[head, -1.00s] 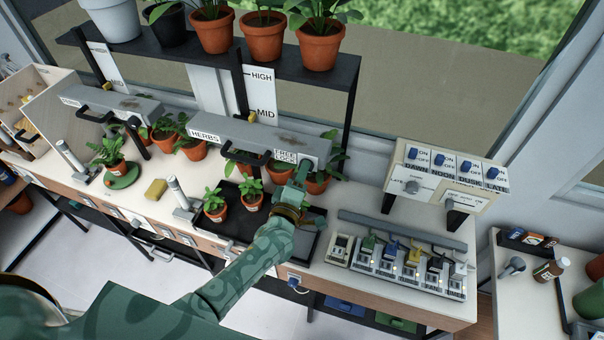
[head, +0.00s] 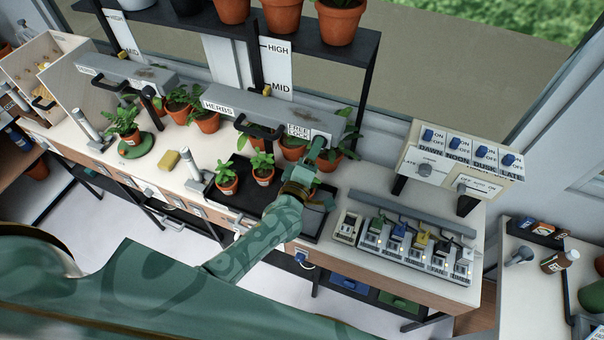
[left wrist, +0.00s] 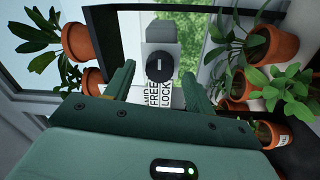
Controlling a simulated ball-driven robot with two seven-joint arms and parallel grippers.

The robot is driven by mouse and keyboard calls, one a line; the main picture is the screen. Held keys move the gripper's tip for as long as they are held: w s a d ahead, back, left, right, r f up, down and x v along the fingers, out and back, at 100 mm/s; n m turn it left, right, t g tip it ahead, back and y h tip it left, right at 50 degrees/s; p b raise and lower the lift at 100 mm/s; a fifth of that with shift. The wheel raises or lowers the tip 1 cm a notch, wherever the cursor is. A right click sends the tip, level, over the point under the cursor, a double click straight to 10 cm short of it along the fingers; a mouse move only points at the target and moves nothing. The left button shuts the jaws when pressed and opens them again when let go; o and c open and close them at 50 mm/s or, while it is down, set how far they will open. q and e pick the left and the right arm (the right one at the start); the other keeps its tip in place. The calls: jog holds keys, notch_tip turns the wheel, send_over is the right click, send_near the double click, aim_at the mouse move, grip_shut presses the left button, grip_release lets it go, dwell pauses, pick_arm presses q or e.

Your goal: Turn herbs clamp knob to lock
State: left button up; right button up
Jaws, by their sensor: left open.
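The herbs clamp is a grey bar (head: 262,112) labelled HERBS, with a FREE/LOCK label (head: 298,131) at its right end. My left gripper (head: 314,152) is at the bar's right end and hides most of the knob in the head view. In the left wrist view the open fingers (left wrist: 159,76) stand on either side of the knob with gaps showing; contact is not visible. My right gripper is out of view.
Potted plants stand below the bar, one (head: 262,168) on a black tray (head: 241,192). A shelf (head: 330,42) with pots is above. A second grey bar (head: 125,72) is at left.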

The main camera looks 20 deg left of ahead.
pick_arm(q)
jog(key=s+b, duration=0.1)
jog(key=s, duration=1.4)
jog(key=shift+s+a+f+b, duration=0.15)
jog(key=shift+a+f+b, duration=0.15)
jog(key=shift+f, duration=0.1)
jog(key=s+f+m+g+h+b, duration=0.1)
jog(key=s+f+m+g+b, duration=0.2)
jog(key=f, duration=0.6)
jog(key=s+f+m+g+h, duration=0.1)
jog(key=s+f+m+g, duration=0.15)
jog(key=f+m, duration=0.45)
jog(key=s+f+m+g+h+b, duration=0.1)
jog(key=s+f+m+g+b, duration=0.2)
jog(key=f, duration=0.8)
jog(key=s+a+f+m+g+y+b, duration=0.1)
jog(key=s+a+f+m+g+b, duration=0.1)
jog(key=s+f+b, duration=0.3)
jog(key=s+a+f+m+g+y+b, duration=0.1)
jog(key=s+a+f+g+b, duration=0.3)
jog(key=s+f, duration=0.7)
jog(key=s+a+f+m+g+y+b, duration=0.1)
jog(key=s+a+f+m+g+b, duration=0.2)
jog(key=f, duration=1.4)
jog(key=s+b, duration=0.4)
jog(key=s, duration=0.2)
jog(key=shift+a+y+b, duration=0.25)
jog(key=shift+y+b, duration=0.05)
jog(key=shift+b, duration=0.05)
